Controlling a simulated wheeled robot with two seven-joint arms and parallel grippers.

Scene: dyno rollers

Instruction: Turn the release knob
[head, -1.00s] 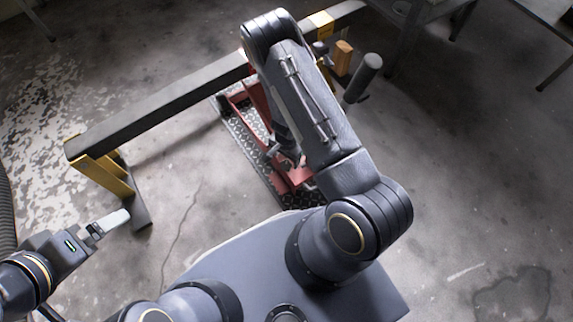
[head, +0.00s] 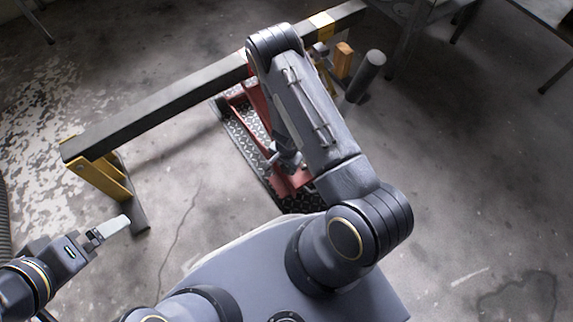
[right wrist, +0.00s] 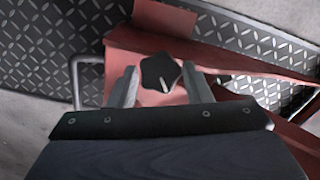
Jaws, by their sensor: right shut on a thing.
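The release knob (right wrist: 160,73) is a black, star-shaped knob with a pale mark on its face, on the red jack (right wrist: 209,58) in the right wrist view. My right gripper (right wrist: 160,80) has one finger on each side of it and is shut on it. In the head view the red jack (head: 292,184) lies low under my right arm, with my right gripper (head: 287,162) at its near end. The knob cannot be made out there. My left gripper (head: 112,228) is at the lower left, away from the jack, with nothing visible in it.
A dark beam (head: 160,105) on yellow stands crosses behind the jack. A patterned metal plate (head: 240,137) lies under the jack. A grey cylinder (head: 368,72) and an orange block (head: 343,58) are at the beam's far end. Concrete floor is open at right.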

